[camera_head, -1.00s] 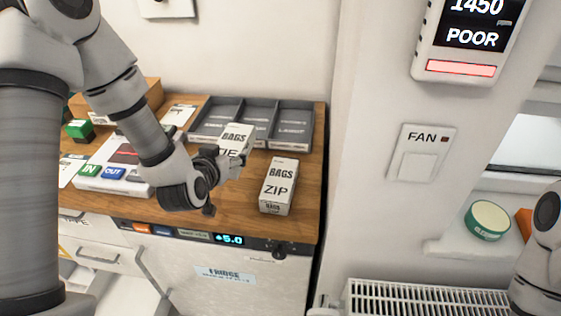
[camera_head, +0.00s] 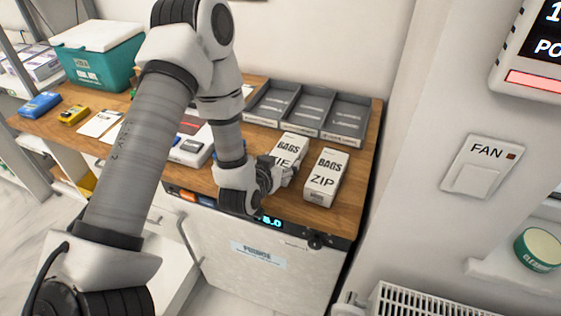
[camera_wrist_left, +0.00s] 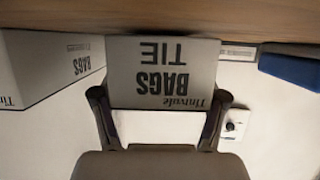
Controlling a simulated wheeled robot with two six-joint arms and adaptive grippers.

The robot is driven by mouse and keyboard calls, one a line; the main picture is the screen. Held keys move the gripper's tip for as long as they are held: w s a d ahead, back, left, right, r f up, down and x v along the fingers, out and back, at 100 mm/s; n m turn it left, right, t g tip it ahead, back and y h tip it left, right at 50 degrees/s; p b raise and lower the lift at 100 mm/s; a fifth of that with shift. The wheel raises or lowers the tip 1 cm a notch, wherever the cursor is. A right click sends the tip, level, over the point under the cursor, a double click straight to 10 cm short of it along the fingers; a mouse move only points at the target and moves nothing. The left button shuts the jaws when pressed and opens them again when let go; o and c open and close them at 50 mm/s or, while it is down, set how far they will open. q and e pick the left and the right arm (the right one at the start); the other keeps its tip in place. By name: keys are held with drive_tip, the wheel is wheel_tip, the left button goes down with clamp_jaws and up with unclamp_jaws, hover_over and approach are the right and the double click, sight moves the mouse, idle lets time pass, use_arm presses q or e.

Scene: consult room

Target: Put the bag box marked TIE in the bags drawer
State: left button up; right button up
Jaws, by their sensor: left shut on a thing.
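The white bag box marked TIE (camera_head: 288,148) is at the front right of the wooden counter, next to the box marked ZIP. My left gripper (camera_head: 283,178) is shut on the TIE box from the front. In the left wrist view the TIE box (camera_wrist_left: 163,72) sits between the two fingers of my left gripper (camera_wrist_left: 160,112), its label upside down. Whether the box touches the counter is hard to tell. A drawer labelled for bags cannot be made out; an open drawer front shows low at the left, partly hidden behind my left arm. My right gripper is not in view.
The ZIP bag box (camera_head: 326,178) stands close to the right of the TIE box. A grey divided tray (camera_head: 372,118) lies behind them. A fridge (camera_head: 275,275) is below the counter. A teal box (camera_head: 98,62) and small items occupy the counter's left.

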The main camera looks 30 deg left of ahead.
use_arm(q)
drive_tip(key=shift+w+f, duration=0.15)
drive_tip(key=shift+w, duration=0.05)
drive_tip(key=o, duration=1.3)
drive_tip(key=shift+s, duration=0.15)
